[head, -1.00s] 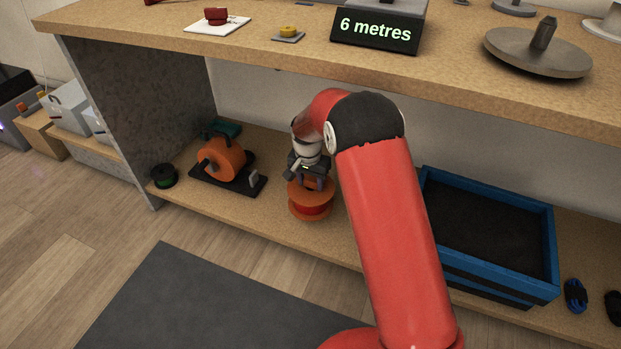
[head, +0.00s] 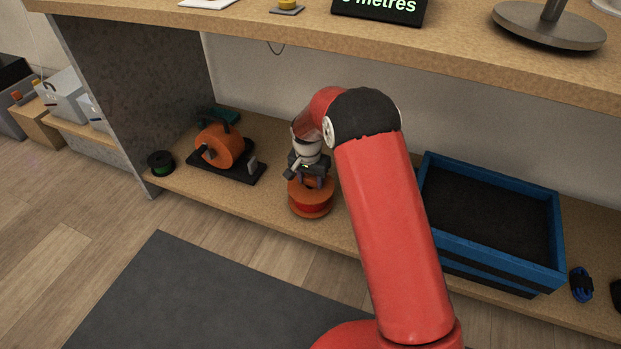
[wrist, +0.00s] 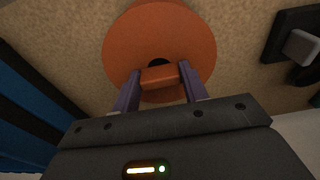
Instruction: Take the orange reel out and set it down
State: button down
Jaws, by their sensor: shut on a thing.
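The orange reel (head: 311,198) is on the lower shelf near its front edge, with red wound between its flanges. It also shows in the wrist view (wrist: 150,35), where its round orange flange has a dark centre hole. My gripper (wrist: 160,78) is shut on a small orange block-like part at the middle of the reel's flange, with one finger on each side. In the head view my gripper (head: 312,180) is right above the reel. The reel appears upright; I cannot tell whether it touches the shelf.
A blue crate (head: 550,230) with a dark inside stands right on the lower shelf (head: 215,202). An orange drum on a black base (head: 222,148) and a green-black spool (head: 160,163) are at left. The worktop (head: 400,48) hangs above. A dark mat (head: 190,300) lies in front.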

jog(key=shift+f, duration=0.5)
jog(key=c, duration=0.7)
grip_release()
